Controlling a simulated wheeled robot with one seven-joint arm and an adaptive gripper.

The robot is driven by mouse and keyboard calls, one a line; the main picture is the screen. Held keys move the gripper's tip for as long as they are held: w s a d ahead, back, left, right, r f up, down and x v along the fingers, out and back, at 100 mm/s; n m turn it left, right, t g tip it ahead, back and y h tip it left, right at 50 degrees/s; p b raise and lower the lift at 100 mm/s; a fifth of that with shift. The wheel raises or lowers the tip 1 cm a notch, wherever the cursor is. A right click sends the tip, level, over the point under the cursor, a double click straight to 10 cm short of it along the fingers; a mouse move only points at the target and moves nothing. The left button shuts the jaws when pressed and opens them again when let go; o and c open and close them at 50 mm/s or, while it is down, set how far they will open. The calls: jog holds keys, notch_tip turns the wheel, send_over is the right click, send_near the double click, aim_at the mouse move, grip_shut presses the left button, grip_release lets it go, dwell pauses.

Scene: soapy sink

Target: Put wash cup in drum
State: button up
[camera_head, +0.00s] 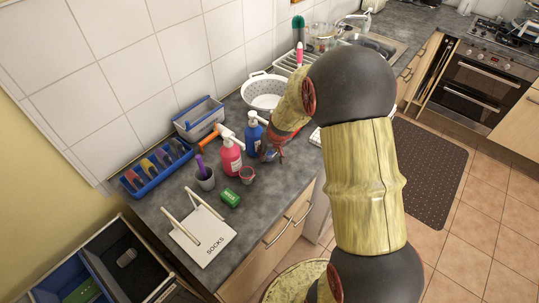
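A small red cup with a greyish inside (247,175), which may be the wash cup, stands on the dark counter right of the red pump bottle. A grey cup (205,180) with a purple-handled item in it stands further left. My gripper (273,154) is over the counter beside the blue spray bottle, above and right of the small red cup and apart from it. The gripper is small and partly hidden by my arm; I cannot tell whether its fingers are open or shut. I cannot make out a drum for certain.
The red pump bottle (230,155) and blue spray bottle (254,134) stand close to the gripper. A green block (230,197), a white SOCKS board (203,236), a blue rack (156,168), a grey caddy (198,119) and a white colander (264,91) crowd the counter. A divided bin (108,238) is lower left.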

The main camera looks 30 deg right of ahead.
jog(key=shift+f, duration=0.35)
jog(key=shift+f+b, duration=0.3)
jog(key=o, duration=0.8)
jog(key=shift+r, duration=0.1)
jog(key=shift+o, duration=0.2)
